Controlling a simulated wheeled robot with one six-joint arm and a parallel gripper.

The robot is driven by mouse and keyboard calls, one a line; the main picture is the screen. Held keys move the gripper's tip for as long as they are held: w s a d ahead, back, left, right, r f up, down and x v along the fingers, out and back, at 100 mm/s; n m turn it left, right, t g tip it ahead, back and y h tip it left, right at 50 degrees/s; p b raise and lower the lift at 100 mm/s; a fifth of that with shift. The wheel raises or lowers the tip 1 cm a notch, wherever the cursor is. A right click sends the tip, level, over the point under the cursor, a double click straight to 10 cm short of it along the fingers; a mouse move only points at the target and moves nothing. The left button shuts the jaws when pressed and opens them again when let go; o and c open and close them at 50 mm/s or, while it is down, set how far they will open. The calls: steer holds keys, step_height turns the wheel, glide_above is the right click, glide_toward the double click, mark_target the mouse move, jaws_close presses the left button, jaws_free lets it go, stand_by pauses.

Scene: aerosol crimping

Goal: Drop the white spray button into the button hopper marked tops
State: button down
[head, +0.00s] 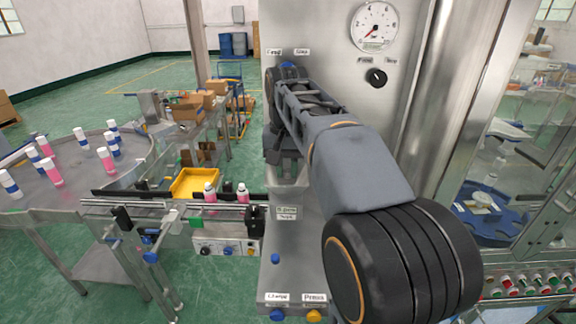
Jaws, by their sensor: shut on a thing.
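My gripper (286,150) is at the far end of my arm, in front of the steel machine panel (330,75). It is small and dark here and partly behind my own arm links. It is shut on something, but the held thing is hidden. I cannot make out the white spray button. I cannot pick out the button hopper marked tops with certainty. A steel part (288,178) shows just below the gripper, and a small label (287,211) too blurred to read sits under it.
Left of the panel, a conveyor (130,204) carries pink bottles (242,192) past a yellow bin (195,183). A round table (80,180) holds several bottles. A gauge (375,26) and black knob (376,77) are at upper right. A glass-fronted cabinet (510,160) stands at right.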

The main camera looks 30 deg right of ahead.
steer(key=c, duration=1)
jaws_free()
steer(key=shift+o, duration=0.2)
steer(key=shift+r, duration=0.1)
steer(key=s+a+r+b, duration=0.1)
steer(key=s+a+r, duration=0.2)
steer(key=s, duration=0.5)
steer(key=shift+a+r, duration=0.4)
steer(key=shift+a, duration=0.3)
steer(key=shift+w, duration=0.1)
